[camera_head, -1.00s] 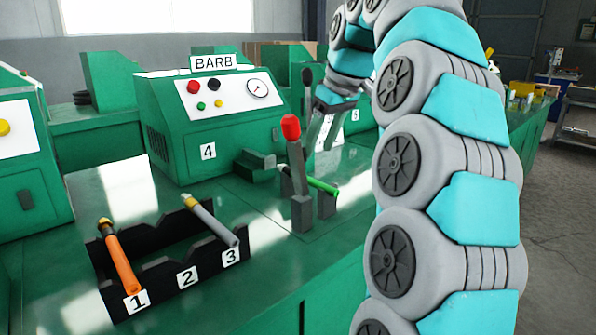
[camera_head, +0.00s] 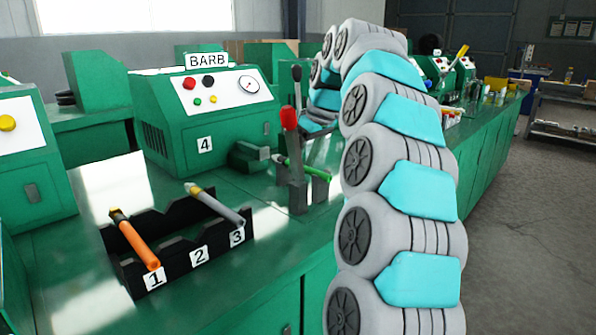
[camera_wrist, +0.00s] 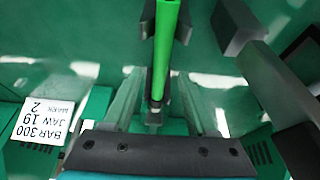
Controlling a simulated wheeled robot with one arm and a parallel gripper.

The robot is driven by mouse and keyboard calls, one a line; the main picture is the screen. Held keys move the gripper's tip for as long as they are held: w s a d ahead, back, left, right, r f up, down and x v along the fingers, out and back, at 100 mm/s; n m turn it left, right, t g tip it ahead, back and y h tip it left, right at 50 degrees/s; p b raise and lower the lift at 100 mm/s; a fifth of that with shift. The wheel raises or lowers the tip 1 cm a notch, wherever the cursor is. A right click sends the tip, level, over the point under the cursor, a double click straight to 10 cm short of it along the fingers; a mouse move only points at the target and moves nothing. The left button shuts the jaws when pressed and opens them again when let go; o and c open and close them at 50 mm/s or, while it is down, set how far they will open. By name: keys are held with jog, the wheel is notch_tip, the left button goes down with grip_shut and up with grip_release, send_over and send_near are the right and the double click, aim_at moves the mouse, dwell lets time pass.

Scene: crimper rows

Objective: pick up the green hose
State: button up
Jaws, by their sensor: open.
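The green hose (camera_head: 317,173) lies across the grey holder posts beside the red-topped lever, on the green bench in front of the BARB machine. In the wrist view the hose (camera_wrist: 166,45) runs from the top edge down between my two fingers. My gripper (camera_wrist: 160,85) is open, with one finger on each side of the hose and gaps visible. In the head view my gripper (camera_head: 319,148) is just above and behind the hose, partly hidden by my arm. I cannot tell how far the fingers reach down around it.
The red-topped lever (camera_head: 291,135) stands close by the hose. A black rack (camera_head: 178,249) at the front left holds an orange hose (camera_head: 135,240) at 1 and a grey hose (camera_head: 217,206) at 3; slot 2 is empty. The BARB machine (camera_head: 170,125) stands behind.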

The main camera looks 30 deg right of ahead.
grip_shut()
dwell(0.3)
dwell(0.3)
